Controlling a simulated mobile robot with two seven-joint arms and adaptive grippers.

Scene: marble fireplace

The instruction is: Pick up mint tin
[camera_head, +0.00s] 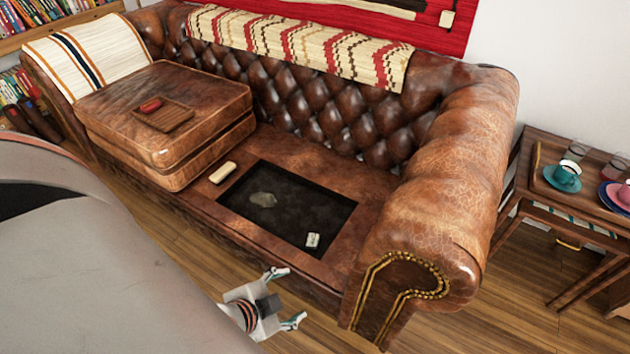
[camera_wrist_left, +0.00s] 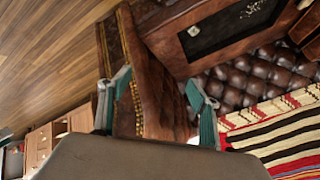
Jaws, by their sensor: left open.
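A small pale box with dark marks (camera_head: 313,241), which may be the mint tin, lies in the dark recess (camera_head: 262,232) of the leather sofa's seat, near its front right corner. It also shows in the left wrist view (camera_wrist_left: 193,32). My left gripper (camera_head: 286,297) is open and empty in front of the sofa, apart from the box and left of it in the head view. In the left wrist view its two fingers (camera_wrist_left: 158,95) are spread, with the sofa arm between them. My right gripper is not in view.
Stacked leather cushions (camera_head: 160,110) bear a wooden tray (camera_head: 168,118) with a red item. A cream block (camera_head: 222,173) lies on the seat edge. The sofa's right arm (camera_head: 440,200) rises beside the recess. A side table (camera_head: 560,210) with cups stands at right.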

